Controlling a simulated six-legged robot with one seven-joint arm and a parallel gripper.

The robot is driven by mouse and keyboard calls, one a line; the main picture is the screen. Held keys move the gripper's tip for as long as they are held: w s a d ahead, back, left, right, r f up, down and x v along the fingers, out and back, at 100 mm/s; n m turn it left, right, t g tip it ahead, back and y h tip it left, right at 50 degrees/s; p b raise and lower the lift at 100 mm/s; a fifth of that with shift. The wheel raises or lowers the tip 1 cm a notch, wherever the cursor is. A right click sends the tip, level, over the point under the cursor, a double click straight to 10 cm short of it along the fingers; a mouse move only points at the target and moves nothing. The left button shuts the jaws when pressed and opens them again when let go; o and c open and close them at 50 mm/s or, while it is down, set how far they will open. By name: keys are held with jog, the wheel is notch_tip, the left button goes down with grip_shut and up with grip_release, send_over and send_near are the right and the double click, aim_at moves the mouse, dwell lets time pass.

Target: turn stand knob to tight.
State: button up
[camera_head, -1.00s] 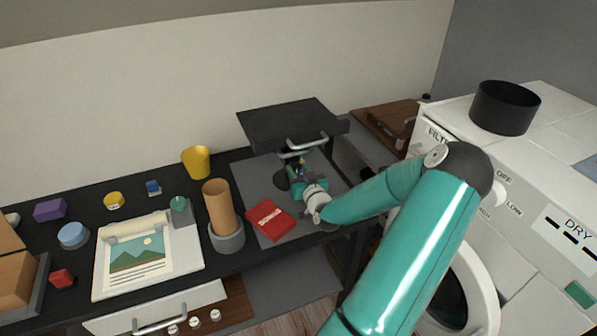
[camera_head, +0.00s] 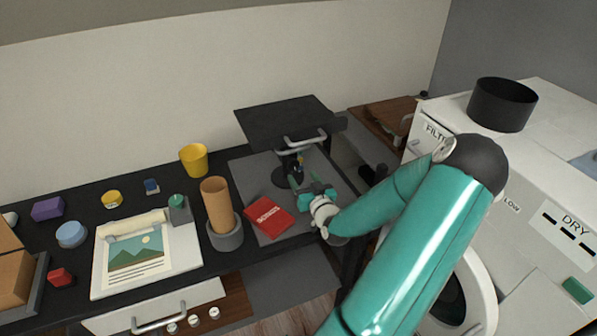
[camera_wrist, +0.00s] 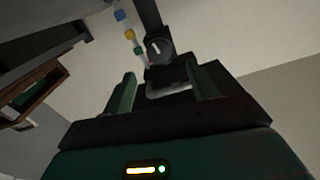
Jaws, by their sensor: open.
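The black stand has a flat top plate (camera_head: 285,117) with a grey handle at its front edge, on a post above a round base. Its knob (camera_wrist: 158,50) is a dark round dial with a white pointer line, beyond my fingertips in the wrist view. Small blue, yellow and green marks (camera_wrist: 129,34) lie to its left. In the head view the knob area (camera_head: 298,167) is small and partly shaded. My gripper (camera_head: 309,183) is open and empty, in front of the post and apart from the knob; its two fingers also show in the wrist view (camera_wrist: 165,83).
A red book (camera_head: 268,216) lies on the grey mat (camera_head: 250,178), left of my gripper. A brown cylinder in a grey holder (camera_head: 225,235) stands farther left. A white machine (camera_head: 520,190) stands at the right. The top plate overhangs the knob.

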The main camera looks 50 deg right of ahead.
jog(key=v, duration=0.8)
dwell(0.4)
